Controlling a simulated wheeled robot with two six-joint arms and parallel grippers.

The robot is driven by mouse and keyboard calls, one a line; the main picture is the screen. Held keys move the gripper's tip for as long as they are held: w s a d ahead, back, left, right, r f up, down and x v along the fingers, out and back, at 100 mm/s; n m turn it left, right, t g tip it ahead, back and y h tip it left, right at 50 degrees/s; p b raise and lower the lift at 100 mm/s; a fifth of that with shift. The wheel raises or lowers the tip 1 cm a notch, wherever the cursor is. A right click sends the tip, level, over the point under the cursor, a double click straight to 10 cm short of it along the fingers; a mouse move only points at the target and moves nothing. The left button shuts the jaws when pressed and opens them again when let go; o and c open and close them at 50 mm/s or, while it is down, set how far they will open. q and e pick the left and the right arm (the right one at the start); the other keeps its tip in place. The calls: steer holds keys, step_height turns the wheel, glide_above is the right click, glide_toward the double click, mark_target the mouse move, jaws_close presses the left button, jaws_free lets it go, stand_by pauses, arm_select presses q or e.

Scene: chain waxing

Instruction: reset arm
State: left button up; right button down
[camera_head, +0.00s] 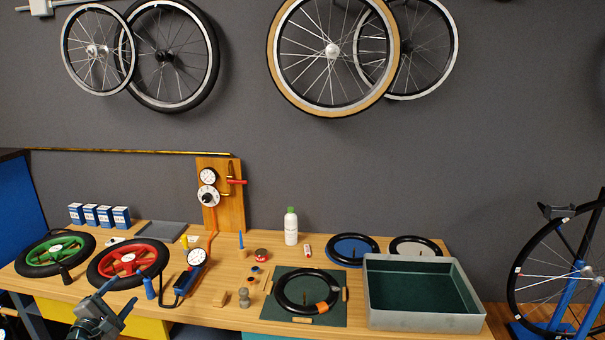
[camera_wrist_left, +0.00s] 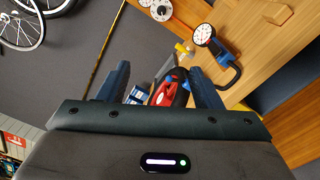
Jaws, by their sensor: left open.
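My left gripper (camera_head: 124,296) is at the lower left of the head view, over the front edge of the bench near the red-hubbed wheel (camera_head: 127,262). It is open and nothing shows between its fingers. In the left wrist view its two blue fingers (camera_wrist_left: 157,85) stand apart, with the red-hubbed wheel (camera_wrist_left: 170,92) beyond them. My right gripper is not in the head view.
The wooden bench (camera_head: 235,285) holds a green-hubbed wheel (camera_head: 55,252), a gauge (camera_head: 196,257), a white bottle (camera_head: 291,226), a black ring on a green mat (camera_head: 340,315) and a grey tray (camera_head: 420,320). A bicycle wheel stand (camera_head: 570,305) is at the right.

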arm_select(q)
steer(key=s+d+f+m+g+y+b, duration=0.1)
steer(key=s+f+m+g+b, duration=0.35)
steer(key=f, duration=1.15)
steer(key=s+f+m+g+y+p, duration=0.15)
steer(key=s+f, duration=0.65)
steer(key=f, duration=0.8)
steer(key=s+d+f+m+g+b, duration=0.15)
steer(key=s+f+m+b, duration=0.35)
steer(key=f, duration=1.1)
steer(key=s+d+f+m+g, duration=0.3)
steer(key=s+f, duration=0.5)
steer(key=s, duration=0.2)
steer(key=s+d+f+m+g, duration=0.2)
steer(key=s+d+f, duration=0.1)
steer(key=s+f, duration=0.6)
steer(key=s+d+f+m+g+b, duration=0.1)
steer(key=s+d+f, duration=0.4)
steer(key=s, duration=0.6)
steer(key=s+d+f+m+g+b, duration=0.1)
steer(key=s+d+f+m+g, duration=0.2)
steer(key=s, duration=0.9)
step_height(320, 180, down, 2)
steer(key=d+m, duration=0.1)
steer(key=m, duration=0.2)
steer(key=shift+d+b, duration=0.35)
steer(key=shift+b, duration=0.05)
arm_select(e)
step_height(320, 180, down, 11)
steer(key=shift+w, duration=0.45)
